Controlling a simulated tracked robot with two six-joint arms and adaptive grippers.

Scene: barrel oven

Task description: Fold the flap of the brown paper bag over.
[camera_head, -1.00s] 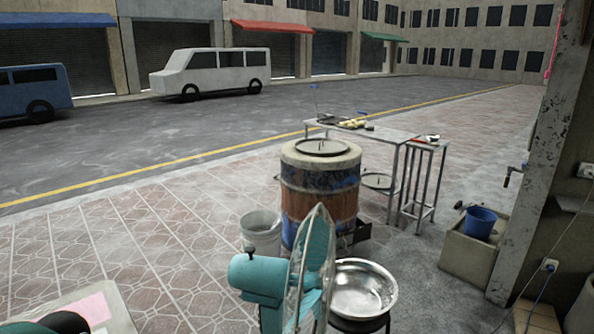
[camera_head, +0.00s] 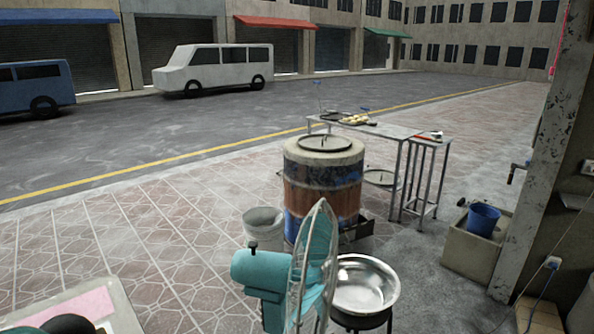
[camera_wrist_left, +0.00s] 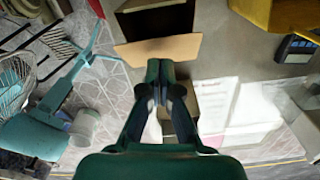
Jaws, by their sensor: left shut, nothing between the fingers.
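The brown paper bag (camera_wrist_left: 150,22) is at the top middle of the left wrist view, with a dark inner face showing. Its lighter tan flap (camera_wrist_left: 125,53) sticks out along the near side, toward my fingers. My left gripper (camera_wrist_left: 160,68) is dark green, with its fingertips together and nothing between them. The tips overlap the near edge of the flap in the picture; I cannot tell whether they touch it. The bag does not show in the head view. My right gripper is in neither view.
White printed sheets (camera_wrist_left: 225,105) lie right of my fingers. A yellow container (camera_wrist_left: 285,14) and a dark device (camera_wrist_left: 296,48) are at the upper right. The teal fan (camera_head: 270,272), barrel oven (camera_head: 322,190) and metal basin (camera_head: 364,287) stand ahead in the head view.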

